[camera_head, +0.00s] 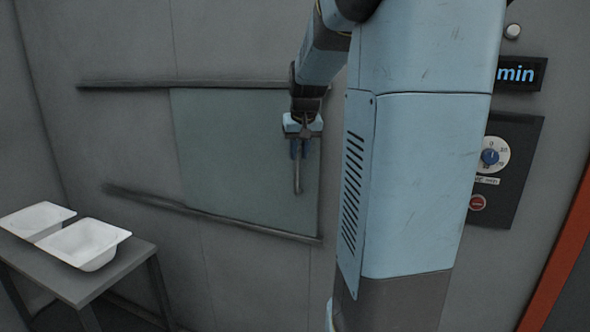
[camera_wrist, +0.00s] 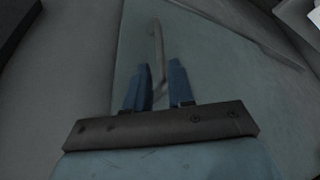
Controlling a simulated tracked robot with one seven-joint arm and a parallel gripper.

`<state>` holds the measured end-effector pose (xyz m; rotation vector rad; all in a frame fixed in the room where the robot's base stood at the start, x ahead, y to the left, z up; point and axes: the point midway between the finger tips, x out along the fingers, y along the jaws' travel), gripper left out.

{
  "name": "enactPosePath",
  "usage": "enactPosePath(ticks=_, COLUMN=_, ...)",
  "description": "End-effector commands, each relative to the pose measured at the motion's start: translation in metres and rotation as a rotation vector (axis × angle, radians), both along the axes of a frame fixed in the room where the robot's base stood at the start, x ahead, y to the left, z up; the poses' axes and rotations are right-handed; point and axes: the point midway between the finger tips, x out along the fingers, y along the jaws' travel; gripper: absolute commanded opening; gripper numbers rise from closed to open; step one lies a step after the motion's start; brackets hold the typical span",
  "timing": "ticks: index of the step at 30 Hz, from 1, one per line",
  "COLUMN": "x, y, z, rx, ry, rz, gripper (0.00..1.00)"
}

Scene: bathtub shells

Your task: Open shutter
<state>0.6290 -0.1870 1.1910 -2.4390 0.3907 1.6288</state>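The shutter (camera_head: 235,150) is a grey-green panel on the wall between two dark rails. It also shows in the wrist view (camera_wrist: 215,60). Its handle (camera_head: 297,182) is a thin upright bar near the panel's right edge; in the wrist view the handle (camera_wrist: 157,42) runs down between my fingers. My gripper (camera_head: 298,152) is at the upper part of the handle. In the wrist view my gripper (camera_wrist: 159,68) has its two blue fingers apart, one on each side of the bar, with a gap visible. The handle's upper end is partly hidden by my gripper.
The upper rail (camera_head: 130,85) and the slanting lower rail (camera_head: 150,201) extend left past the panel along bare wall. Two white tubs (camera_head: 85,240) (camera_head: 36,220) stand on a dark table (camera_head: 125,262) at lower left. A control panel (camera_head: 522,170) with a dial is at right.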

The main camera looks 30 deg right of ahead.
Motion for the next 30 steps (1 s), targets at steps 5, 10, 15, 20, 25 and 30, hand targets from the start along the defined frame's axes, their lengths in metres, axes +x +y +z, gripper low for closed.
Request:
enactPosePath(ticks=5, x=0.011, y=-0.003, z=-0.03, rx=0.001, ry=0.003, rz=0.0, gripper=0.23)
enactPosePath(ticks=10, x=0.019, y=-0.006, z=-0.051, rx=0.0, ry=0.002, rz=0.001, gripper=0.23)
enactPosePath(ticks=15, x=0.024, y=-0.007, z=-0.062, rx=0.0, ry=0.001, rz=0.001, gripper=0.23)
enactPosePath(ticks=20, x=0.025, y=-0.007, z=-0.064, rx=-0.001, ry=-0.001, rz=0.001, gripper=0.23)
enactPosePath(ticks=25, x=0.025, y=-0.007, z=-0.064, rx=-0.001, ry=-0.001, rz=0.001, gripper=0.23)
enactPosePath(ticks=30, x=0.025, y=-0.007, z=-0.064, rx=0.0, ry=0.0, rz=0.001, gripper=0.09)
